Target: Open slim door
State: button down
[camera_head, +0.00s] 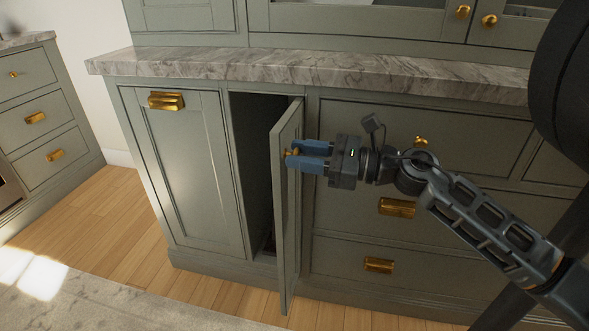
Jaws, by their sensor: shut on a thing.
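The slim door (285,215) is a narrow green-grey cabinet door under the marble counter. It stands swung out from the cabinet front, and a dark opening (252,150) shows to its left. Its small brass knob (291,153) is near the door's upper part, partly hidden by my fingers. My gripper (297,155) has blue fingers and reaches in from the right. It is shut on the knob.
A wider panel door (185,180) with a brass cup handle is left of the opening. Drawers with brass pulls (397,208) are to the right, behind my arm. The marble counter (300,68) overhangs above. Wood floor (125,215) and a pale rug (110,300) lie in front.

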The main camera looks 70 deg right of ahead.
jog(key=shift+s+f+n+y+b, duration=0.1)
jog(key=shift+s+n+y+b, duration=0.2)
jog(key=shift+s+y+b, duration=0.15)
jog(key=c, duration=0.8)
grip_release()
jog(key=shift+d, duration=0.1)
jog(key=s, duration=0.7)
jog(key=shift+s+d, duration=0.3)
jog(key=shift+s, duration=0.05)
